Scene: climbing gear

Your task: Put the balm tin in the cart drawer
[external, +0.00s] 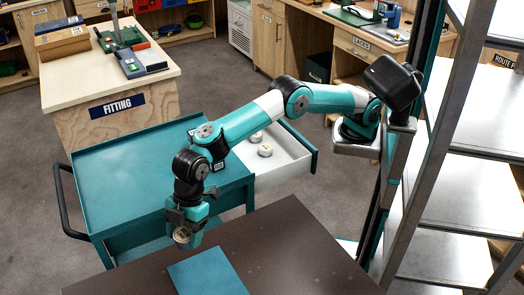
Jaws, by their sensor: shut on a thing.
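The balm tin (182,236) is a small round pale tin at the end of my gripper (184,228), which points down. My gripper is shut on it, above the far left edge of the dark brown table, near the cart's front; the exact height is hard to tell. The teal cart (115,180) stands behind. Its drawer (281,163) is pulled out to the right, with white inner walls and a teal front. Two small pale round tins (265,150) (256,137) lie in the drawer. My arm passes over the cart and hides part of the drawer.
A teal mat (207,274) lies on the dark brown table (300,250) in front. A metal shelf rack (455,190) stands at the right. A wooden bench labelled FITTING (115,125) is behind the cart. The cart top's left part is clear.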

